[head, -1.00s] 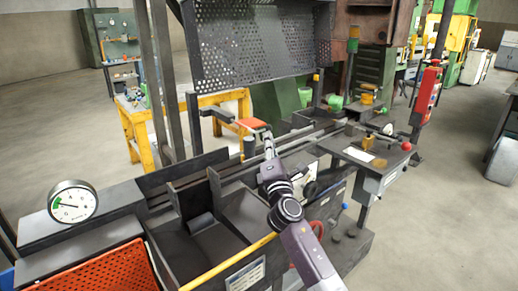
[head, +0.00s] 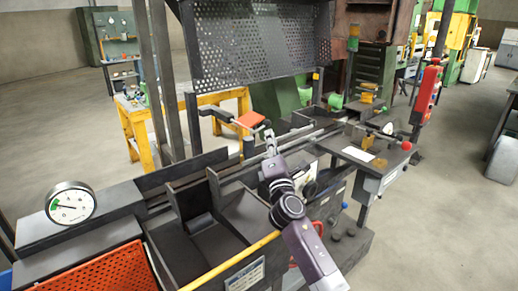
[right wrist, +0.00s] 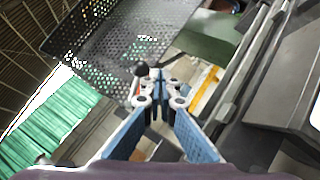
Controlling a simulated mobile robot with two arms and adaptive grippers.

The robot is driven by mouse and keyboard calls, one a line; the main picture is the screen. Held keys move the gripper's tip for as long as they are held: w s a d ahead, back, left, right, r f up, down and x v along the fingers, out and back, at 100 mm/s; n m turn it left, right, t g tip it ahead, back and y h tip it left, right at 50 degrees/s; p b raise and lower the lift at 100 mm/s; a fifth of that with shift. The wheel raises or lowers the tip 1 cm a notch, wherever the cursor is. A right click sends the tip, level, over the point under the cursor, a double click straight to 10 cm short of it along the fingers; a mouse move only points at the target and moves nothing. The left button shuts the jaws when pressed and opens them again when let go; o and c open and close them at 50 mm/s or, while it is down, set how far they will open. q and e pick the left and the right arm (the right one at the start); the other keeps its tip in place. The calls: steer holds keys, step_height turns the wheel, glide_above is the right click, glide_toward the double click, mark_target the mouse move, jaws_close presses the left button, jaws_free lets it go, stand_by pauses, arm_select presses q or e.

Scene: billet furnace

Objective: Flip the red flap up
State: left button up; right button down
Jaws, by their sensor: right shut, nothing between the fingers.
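The red flap (head: 250,119) is a small orange-red plate on a dark bracket beyond the dark rails in the head view. It looks tilted, with its far edge raised. My right gripper (head: 268,133) is just right of and below the flap in the head view, apparently a small gap away. In the right wrist view the gripper (right wrist: 158,82) has its blue fingers converging with the tips together, and nothing is between them. A thin red strip, perhaps the flap's edge, shows left of the fingertips there. My left gripper is out of view.
A dark perforated guard (head: 260,45) hangs above the flap. A yellow stand (head: 140,132) is behind it. Dark rails (head: 230,166) run below, and a control desk with a red knob (head: 406,146) is at right. A dial gauge (head: 70,203) is at left.

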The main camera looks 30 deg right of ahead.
steer(key=shift+a+r, duration=0.1)
steer(key=shift+r, duration=0.05)
steer(key=shift+s+a, duration=0.1)
stand_by(0.4)
steer(key=v, duration=0.7)
steer(key=shift+s, duration=0.15)
stand_by(0.3)
